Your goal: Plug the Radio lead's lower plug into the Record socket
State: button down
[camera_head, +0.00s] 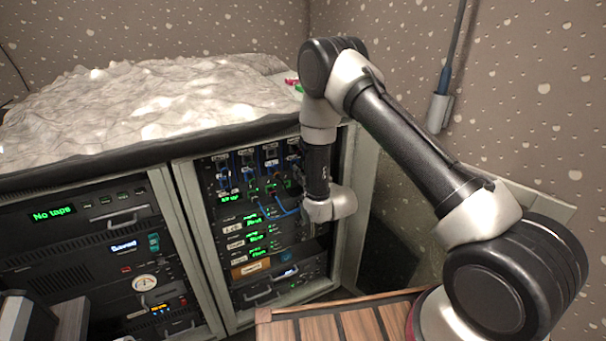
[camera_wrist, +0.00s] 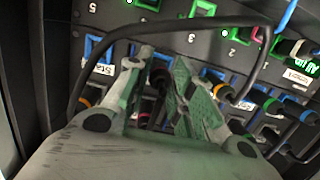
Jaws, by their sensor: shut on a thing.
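My gripper (camera_wrist: 163,66) is at the patch panel (camera_wrist: 125,15), its fingers closed around a small dark part that looks like a plug (camera_wrist: 160,77). A black lead (camera_wrist: 175,27) arches across the view in front of the sockets and passes close to the fingertips. I cannot tell whether the held plug touches a socket. No Radio or Record label is readable, so I cannot pick out the Record socket. In the head view my wrist (camera_head: 330,205) is at the right side of the rack and hides the gripper.
Sockets with coloured frames, including a blue-framed socket (camera_wrist: 97,47), lie around the fingers. Other plugged leads crowd the right of the wrist view. A blue lead (camera_head: 278,214) hangs on the rack front. A slatted wooden top (camera_head: 340,325) stands in the foreground.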

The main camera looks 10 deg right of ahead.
jog(key=shift+w+a+r, duration=0.1)
jog(key=shift+w+a, duration=0.15)
jog(key=shift+w, duration=0.55)
dwell(0.4)
jog(key=c, duration=1.2)
grip_release()
jog(key=shift+o, duration=0.2)
